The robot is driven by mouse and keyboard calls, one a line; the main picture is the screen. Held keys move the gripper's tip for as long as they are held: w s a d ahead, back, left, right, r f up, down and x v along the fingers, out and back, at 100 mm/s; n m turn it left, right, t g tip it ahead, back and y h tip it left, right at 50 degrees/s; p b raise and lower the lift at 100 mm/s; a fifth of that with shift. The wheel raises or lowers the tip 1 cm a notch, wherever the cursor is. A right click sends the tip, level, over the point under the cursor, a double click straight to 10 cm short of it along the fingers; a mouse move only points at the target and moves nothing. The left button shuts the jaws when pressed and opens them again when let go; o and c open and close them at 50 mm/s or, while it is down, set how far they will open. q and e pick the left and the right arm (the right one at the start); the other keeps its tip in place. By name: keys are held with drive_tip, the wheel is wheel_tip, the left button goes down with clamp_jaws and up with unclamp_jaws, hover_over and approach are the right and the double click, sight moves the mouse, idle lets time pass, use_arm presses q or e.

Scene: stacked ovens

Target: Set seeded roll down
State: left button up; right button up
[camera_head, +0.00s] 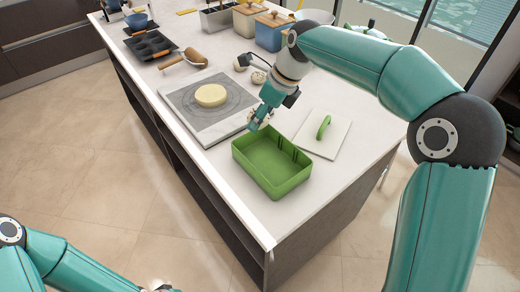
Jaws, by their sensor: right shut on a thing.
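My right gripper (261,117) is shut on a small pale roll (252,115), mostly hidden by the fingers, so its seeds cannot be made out. It is between the grey board and the back left corner of the green box (272,190). The box is open and looks empty inside.
A grey board (185,98) holds a round of dough (211,95). A rolling pin (184,59), muffin tray (150,46) and canisters (268,32) stand farther back. The counter's front right corner is bare.

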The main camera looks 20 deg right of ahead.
sight(257, 154)
wheel_tip(257, 154, down, 11)
drive_tip(key=shift+f, duration=0.15)
idle(0.4)
drive_tip(key=o, duration=0.9)
drive_tip(key=shift+c, duration=0.2)
drive_tip(key=v, duration=1.2)
